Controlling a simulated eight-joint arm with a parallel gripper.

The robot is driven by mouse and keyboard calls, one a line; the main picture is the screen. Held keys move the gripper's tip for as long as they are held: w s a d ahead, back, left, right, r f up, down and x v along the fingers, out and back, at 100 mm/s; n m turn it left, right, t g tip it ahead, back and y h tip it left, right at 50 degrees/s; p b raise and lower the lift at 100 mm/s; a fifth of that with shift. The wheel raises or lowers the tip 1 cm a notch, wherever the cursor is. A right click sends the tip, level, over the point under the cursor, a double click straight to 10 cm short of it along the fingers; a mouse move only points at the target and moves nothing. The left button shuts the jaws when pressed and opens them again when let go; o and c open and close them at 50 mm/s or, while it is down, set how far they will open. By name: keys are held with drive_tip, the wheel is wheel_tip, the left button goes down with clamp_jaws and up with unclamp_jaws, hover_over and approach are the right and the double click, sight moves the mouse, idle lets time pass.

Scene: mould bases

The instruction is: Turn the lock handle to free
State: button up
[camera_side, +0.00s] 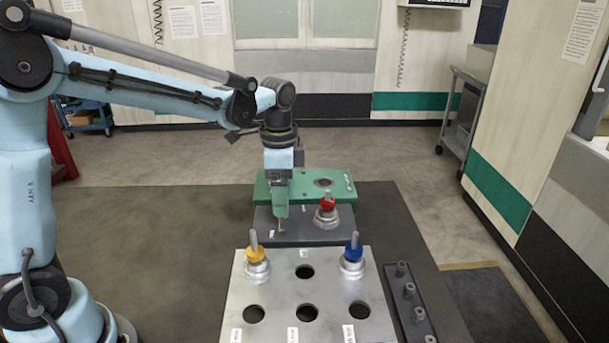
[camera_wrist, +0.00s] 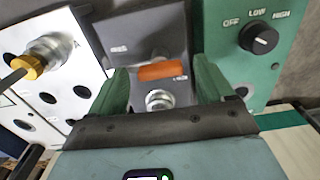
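An orange bar (camera_wrist: 162,70), which looks like the lock handle, lies on the dark grey block (camera_wrist: 126,28) in the wrist view. A small label sits at its right end and another above left of it; I cannot read either surely. A round metal boss (camera_wrist: 158,99) is just below the bar. My gripper (camera_side: 280,229) points down at the grey block in the side view. Its two green fingers are wide apart in the wrist view, one on each side of the bar, with gaps visible. The bar is hidden behind my gripper in the side view.
A red-topped plug (camera_side: 327,205) stands on the grey block, right of my gripper. A green box (camera_wrist: 228,60) with a dial (camera_wrist: 259,38) is behind. A silver plate (camera_side: 303,291) with holes, a yellow-topped plug (camera_side: 255,257) and a blue-topped plug (camera_side: 352,254) stands in front.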

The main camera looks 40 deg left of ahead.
wheel_tip(320, 180, up, 12)
idle(0.9)
drive_tip(key=shift+s, duration=0.1)
drive_tip(key=s+f+n+t, duration=0.7)
drive_tip(key=s+f+n, duration=0.2)
drive_tip(key=s, duration=0.3)
